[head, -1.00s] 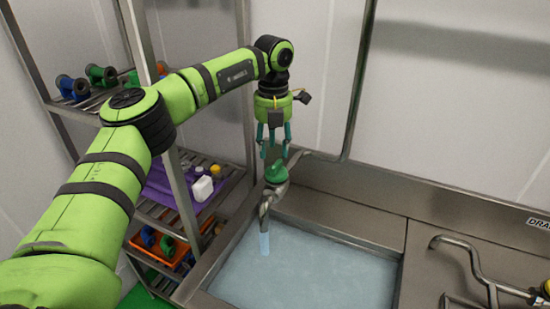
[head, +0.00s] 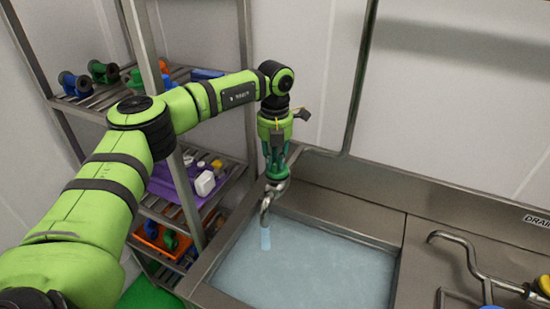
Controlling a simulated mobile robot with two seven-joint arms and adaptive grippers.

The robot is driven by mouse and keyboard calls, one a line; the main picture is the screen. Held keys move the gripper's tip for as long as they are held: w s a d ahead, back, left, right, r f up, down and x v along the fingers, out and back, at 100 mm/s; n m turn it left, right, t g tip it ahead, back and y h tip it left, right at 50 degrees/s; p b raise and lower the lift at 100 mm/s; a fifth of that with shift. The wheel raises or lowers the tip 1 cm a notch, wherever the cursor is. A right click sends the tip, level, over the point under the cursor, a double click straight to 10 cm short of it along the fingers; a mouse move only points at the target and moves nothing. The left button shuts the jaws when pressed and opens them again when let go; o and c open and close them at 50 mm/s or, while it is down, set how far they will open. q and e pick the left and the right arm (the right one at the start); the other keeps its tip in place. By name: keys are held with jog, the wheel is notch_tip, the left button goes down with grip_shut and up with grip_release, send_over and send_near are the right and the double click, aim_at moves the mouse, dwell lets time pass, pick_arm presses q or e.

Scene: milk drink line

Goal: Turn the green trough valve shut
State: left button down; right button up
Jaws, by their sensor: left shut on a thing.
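The green trough valve (head: 277,172) sits on the metal tap at the far left corner of the trough. My left gripper (head: 276,160) points straight down over it and is shut on the valve, its fingers hiding part of the valve. The tap's spout (head: 266,205) bends down below the valve, and a pale blue stream (head: 265,238) runs from it into the trough. My right gripper is not in view.
The steel trough (head: 345,236) holds pale blue liquid. A second bent pipe (head: 470,258) stands on the counter at right. A shelf rack at left carries a purple tray (head: 170,184), an orange bin (head: 152,242) and coloured fittings.

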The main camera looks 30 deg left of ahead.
pick_arm(q)
jog(key=m+b, duration=0.1)
jog(key=m, duration=0.2)
jog(key=shift+w+a+m, duration=0.1)
jog(key=shift+m, duration=0.3)
jog(key=m, duration=0.4)
jog(key=shift+w+m, duration=0.15)
jog(key=shift+m, duration=0.15)
jog(key=m, duration=0.4)
jog(key=shift+w+m, duration=0.1)
jog(key=shift+m, duration=0.2)
jog(key=m, duration=0.4)
jog(key=shift+w+m, duration=0.15)
jog(key=shift+m, duration=0.25)
jog(key=c, duration=1.1)
grip_release()
